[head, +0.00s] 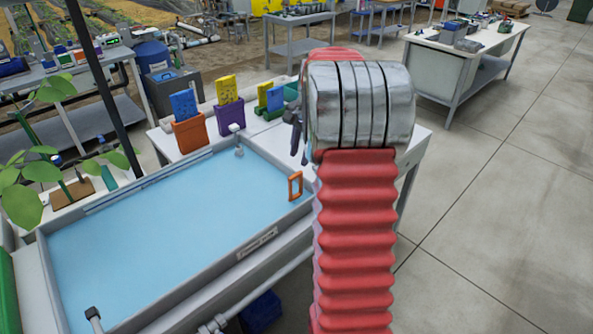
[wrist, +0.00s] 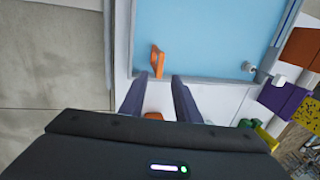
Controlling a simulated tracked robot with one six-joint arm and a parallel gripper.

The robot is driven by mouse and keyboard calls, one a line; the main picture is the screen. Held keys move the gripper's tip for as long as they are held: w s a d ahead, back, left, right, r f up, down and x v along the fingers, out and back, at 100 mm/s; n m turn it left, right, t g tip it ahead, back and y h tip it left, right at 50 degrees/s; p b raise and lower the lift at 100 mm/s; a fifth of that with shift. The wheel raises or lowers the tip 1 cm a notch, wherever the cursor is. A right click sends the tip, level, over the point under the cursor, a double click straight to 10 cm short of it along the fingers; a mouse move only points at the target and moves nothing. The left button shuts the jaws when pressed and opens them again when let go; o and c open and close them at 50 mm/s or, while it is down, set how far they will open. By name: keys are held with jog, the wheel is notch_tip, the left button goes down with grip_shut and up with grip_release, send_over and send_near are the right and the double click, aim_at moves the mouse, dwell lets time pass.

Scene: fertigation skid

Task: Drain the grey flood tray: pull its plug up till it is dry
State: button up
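The grey flood tray (head: 168,303) holds a broad sheet of pale blue water and has a label on its front wall. An orange loop handle (head: 295,186), seemingly the plug's, stands upright at the tray's right end; it also shows in the wrist view (wrist: 157,61). My gripper (wrist: 154,84) is open and empty. In the wrist view its two dark fingers point toward the handle, which lies just past the tips, apart from them. In the head view my arm hides most of the gripper. A second orange thing (wrist: 153,116) shows between the fingers, partly hidden.
Behind the tray stand an orange holder (head: 189,134) and a purple holder (head: 230,118) with coloured cards. A small tap-like fitting (head: 237,140) rises at the far edge. A pipe (head: 270,285) runs along the front. Open floor lies to the right.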

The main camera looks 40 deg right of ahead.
aim_at(296, 174)
jog(key=f, duration=0.2)
jog(key=w+f, duration=0.1)
jog(key=f, duration=0.4)
jog(key=shift+w+f, duration=0.25)
jog(key=shift+f, duration=0.05)
grip_shut()
dwell(0.4)
